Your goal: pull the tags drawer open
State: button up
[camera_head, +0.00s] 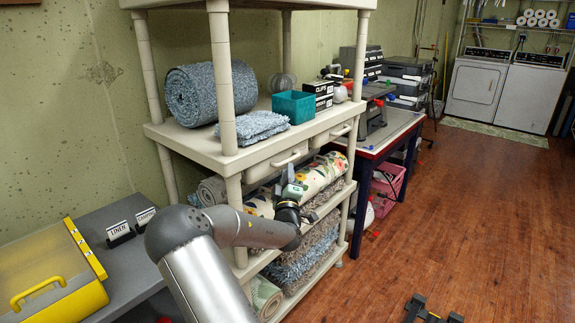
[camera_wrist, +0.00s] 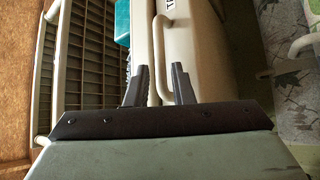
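The cream shelf unit has two drawers under its middle shelf, the nearer drawer (camera_head: 262,172) and the farther drawer (camera_head: 335,134). Both look closed in the head view. My gripper (camera_head: 297,178) is just in front of and below the nearer drawer's handle (camera_head: 289,159). In the wrist view, my gripper's two dark fingers (camera_wrist: 161,72) are apart, with the cream bar handle (camera_wrist: 157,45) between them. I cannot tell whether either finger touches it. A label (camera_wrist: 170,5) beginning with "T" is partly cut off at the top of the drawer front; the rest is out of view.
A teal bin (camera_head: 294,107) and a blue-grey rolled rug (camera_head: 208,92) are on the shelf above. Rolled fabric (camera_head: 322,172) lies on the shelf below, close to my gripper. A workbench (camera_head: 385,138) stands beyond. The wooden floor at right is mostly clear.

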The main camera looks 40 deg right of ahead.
jog(key=shift+x, duration=1.9)
grip_shut()
